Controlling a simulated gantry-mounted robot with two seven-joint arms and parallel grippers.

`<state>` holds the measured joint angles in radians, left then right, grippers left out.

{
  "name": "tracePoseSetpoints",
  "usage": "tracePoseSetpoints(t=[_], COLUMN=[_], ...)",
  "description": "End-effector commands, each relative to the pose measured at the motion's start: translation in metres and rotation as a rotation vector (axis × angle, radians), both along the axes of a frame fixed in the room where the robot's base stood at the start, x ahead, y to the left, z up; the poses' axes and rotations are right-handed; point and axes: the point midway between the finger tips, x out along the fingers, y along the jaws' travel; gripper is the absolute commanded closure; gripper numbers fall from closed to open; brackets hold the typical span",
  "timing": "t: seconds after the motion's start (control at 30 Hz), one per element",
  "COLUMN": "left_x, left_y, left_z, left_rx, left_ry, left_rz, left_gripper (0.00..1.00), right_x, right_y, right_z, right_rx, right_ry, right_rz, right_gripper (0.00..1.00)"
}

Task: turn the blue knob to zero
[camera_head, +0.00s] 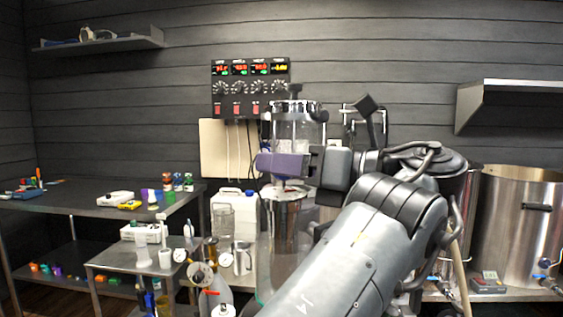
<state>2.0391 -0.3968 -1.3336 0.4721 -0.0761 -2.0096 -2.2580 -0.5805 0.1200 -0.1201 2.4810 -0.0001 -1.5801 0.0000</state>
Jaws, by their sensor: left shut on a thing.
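My left arm reaches up from the bottom and bends left. Its gripper (312,165) is shut on a purple block (281,165), held in front of the clear jar. The control panel (250,98) is on the back wall, up and left of the gripper, which is apart from it in the picture. The panel has lit readouts, a row of dark knobs with pale scales and red switches below. I cannot make out a blue knob there. A small blue round part (543,263) shows on the steel kettle's front at far right. My right gripper is not in view.
A clear jar (296,132) with a metal lid stands behind the gripper. A white jug (233,205) and glassware crowd the space left of my arm. A dark bench (70,200) is at left, with a steel cart (118,262) before it. A steel kettle (515,215) stands at right.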

Motion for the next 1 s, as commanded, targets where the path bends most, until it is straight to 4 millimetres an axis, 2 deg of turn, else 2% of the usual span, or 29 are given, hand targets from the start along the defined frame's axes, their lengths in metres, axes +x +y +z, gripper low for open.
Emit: tracePoseSetpoints(t=[0.03, 0.57, 0.6, 0.7, 1.0], left_x=[0.0015, 0.0006, 0.0006, 0.0002, -0.0004], left_y=[-0.0037, -0.0031, -0.0031, -0.0024, -0.0003], left_z=[-0.0044, -0.0037, -0.0037, -0.0028, -0.0010], left_rx=[0.004, 0.002, 0.002, 0.002, 0.000], left_ry=[0.004, -0.001, -0.001, -0.002, -0.004], left_rz=[-0.004, 0.008, 0.008, 0.010, 0.015], left_gripper=[0.90, 0.90, 0.54, 0.39, 0.39], right_x=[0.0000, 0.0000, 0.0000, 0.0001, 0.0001], right_y=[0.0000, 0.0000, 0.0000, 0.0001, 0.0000], right_z=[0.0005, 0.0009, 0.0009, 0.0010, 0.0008], right_rx=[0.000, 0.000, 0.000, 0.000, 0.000], right_ry=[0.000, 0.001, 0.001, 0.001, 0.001], right_rz=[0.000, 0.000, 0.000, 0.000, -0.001], right_gripper=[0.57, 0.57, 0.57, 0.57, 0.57])
